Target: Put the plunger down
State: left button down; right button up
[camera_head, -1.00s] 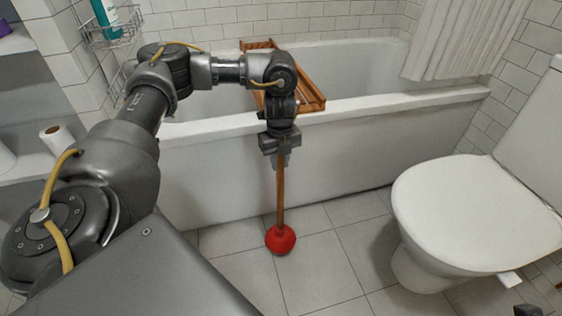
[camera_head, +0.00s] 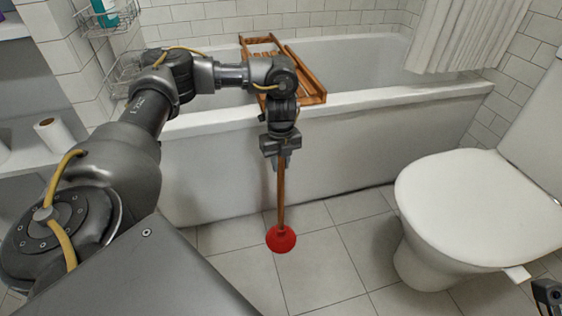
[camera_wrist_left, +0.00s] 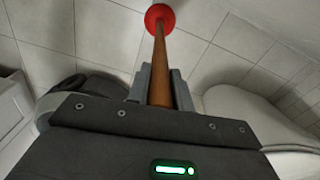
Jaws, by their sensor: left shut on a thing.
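The plunger (camera_head: 281,239) has a red rubber cup and a brown wooden stick. My left gripper (camera_head: 281,158) is shut on the top part of the stick, and the plunger hangs nearly upright with its cup down. In the head view the cup appears over the grey floor tiles (camera_head: 335,275); I cannot tell whether it touches them. In the left wrist view the stick (camera_wrist_left: 160,65) runs out from between the fingers (camera_wrist_left: 160,88) to the red cup (camera_wrist_left: 159,18). Part of my right gripper (camera_head: 548,292) shows at the lower right edge; its fingers are not clear.
A white bathtub (camera_head: 400,145) stands behind the plunger, with a wooden rack (camera_head: 305,85) across it. A white toilet (camera_head: 475,200) stands to the right. A shelf with a paper roll (camera_head: 58,135) and wire baskets (camera_head: 105,18) are at left. The floor between tub and toilet is clear.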

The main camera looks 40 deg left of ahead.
pick_arm(q)
jog(key=shift+f, duration=0.35)
jog(key=c, duration=1.2)
grip_release()
jog(key=shift+c, duration=0.2)
